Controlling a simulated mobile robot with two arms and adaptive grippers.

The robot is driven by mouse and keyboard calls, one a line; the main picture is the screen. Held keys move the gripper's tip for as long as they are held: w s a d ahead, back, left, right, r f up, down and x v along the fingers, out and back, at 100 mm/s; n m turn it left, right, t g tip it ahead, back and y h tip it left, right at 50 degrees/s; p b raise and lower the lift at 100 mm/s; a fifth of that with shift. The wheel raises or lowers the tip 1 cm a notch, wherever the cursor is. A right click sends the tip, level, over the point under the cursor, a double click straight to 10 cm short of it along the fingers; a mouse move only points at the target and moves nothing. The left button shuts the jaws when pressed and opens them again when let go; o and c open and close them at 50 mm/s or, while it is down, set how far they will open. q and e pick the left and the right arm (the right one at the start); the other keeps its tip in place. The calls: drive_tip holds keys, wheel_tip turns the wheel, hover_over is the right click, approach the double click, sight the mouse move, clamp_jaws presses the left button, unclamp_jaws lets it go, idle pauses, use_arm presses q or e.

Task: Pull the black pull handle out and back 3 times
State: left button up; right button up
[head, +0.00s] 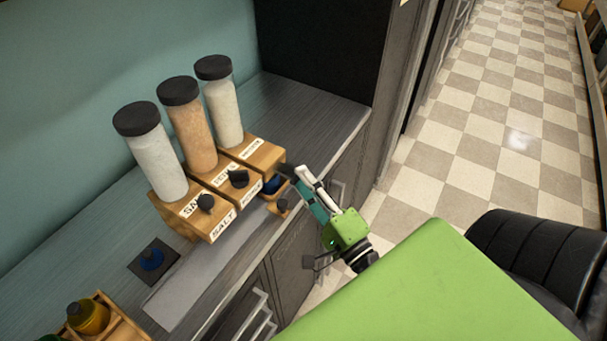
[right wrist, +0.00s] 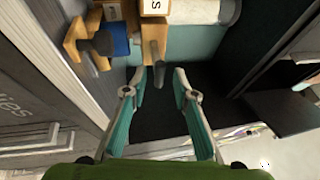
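Three wooden dispensers with clear jars and black lids stand in a row on the counter. Black pull handles show on the left dispenser (head: 206,202) and the middle dispenser (head: 238,178). On the right dispenser (head: 256,152), a dark handle (head: 285,170) is partly covered by my right gripper (head: 298,176). In the right wrist view, my right gripper (right wrist: 160,76) is open, its teal fingers spread. A dark grey handle (right wrist: 153,62) reaches down between the fingertips, with space on both sides. I cannot tell whether either finger touches it. My left gripper is out of view.
A blue cup (head: 272,184) in a wooden holder sits below the right dispenser, close to my right gripper. A dark square with a blue round piece (head: 152,259) lies on the counter. A wooden crate (head: 118,318) with bottles is at lower left. Drawer handles (head: 258,318) jut from the cabinet.

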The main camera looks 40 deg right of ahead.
drive_tip(key=s+f, duration=0.2)
drive_tip(key=s, duration=0.9)
drive_tip(key=shift+s+f, duration=0.15)
drive_tip(key=shift+s, duration=0.25)
drive_tip(key=shift+c, duration=0.2)
idle(0.3)
